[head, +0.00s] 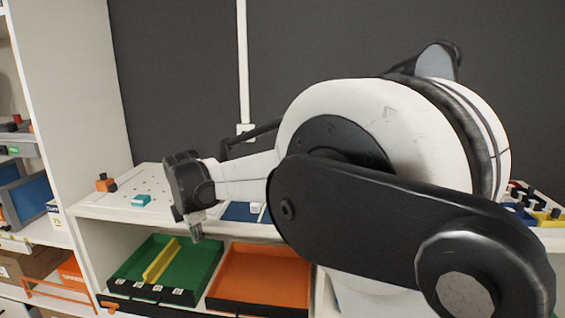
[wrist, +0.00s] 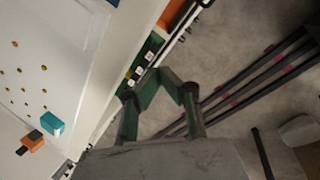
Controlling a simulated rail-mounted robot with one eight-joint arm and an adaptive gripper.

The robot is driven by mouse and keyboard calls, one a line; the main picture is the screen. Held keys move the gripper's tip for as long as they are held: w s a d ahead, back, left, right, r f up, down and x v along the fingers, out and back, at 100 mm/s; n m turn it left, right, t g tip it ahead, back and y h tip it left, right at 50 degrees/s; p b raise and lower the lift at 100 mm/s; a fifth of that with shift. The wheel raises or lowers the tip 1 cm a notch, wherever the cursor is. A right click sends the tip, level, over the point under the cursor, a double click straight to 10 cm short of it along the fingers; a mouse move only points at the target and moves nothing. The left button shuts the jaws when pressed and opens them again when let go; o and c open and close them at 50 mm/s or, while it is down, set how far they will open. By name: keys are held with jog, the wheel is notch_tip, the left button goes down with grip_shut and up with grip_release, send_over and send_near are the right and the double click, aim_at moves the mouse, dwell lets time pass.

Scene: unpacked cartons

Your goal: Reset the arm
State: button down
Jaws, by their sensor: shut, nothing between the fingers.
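My arm fills the middle and right of the head view. My gripper (head: 195,231) hangs at its far end, pointing down in front of the white worktop (head: 98,205). In the wrist view my gripper (wrist: 163,76) has its fingers brought together, with nothing between them. It is over the worktop's front edge and the floor, apart from the objects on the worktop.
A teal block (head: 141,201) and an orange block (head: 106,184) are on the worktop left of my gripper. Below are a green tray (head: 205,262) with a yellow divider and an orange tray (head: 262,277). A shelf unit (head: 75,90) stands at left.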

jog(key=s+d+r+m+t+p, duration=0.1)
jog(key=s+d+r+m, duration=0.3)
jog(key=d, duration=0.5)
jog(key=s+d+r+m+p, duration=0.1)
jog(key=s+d+r+m, duration=0.3)
jog(key=d, duration=0.5)
jog(key=s+d+r+m+t+p, duration=0.1)
jog(key=s+d+r+m, duration=0.2)
jog(key=d+r, duration=0.35)
jog(key=s+d+f+m+t+p, duration=0.1)
jog(key=s+d+f+m+p, duration=0.1)
jog(key=s+d+m, duration=0.5)
jog(key=s+d+f+m+h+p, duration=0.1)
jog(key=s+d+f+m, duration=0.1)
jog(key=s+d+m, duration=0.5)
jog(key=s+d, duration=0.5)
jog(key=s, duration=0.1)
jog(key=shift+s+d+t+p, duration=0.15)
jog(key=shift+s+t+p, duration=0.05)
jog(key=shift+t+p, duration=0.2)
jog(key=shift+f, duration=0.1)
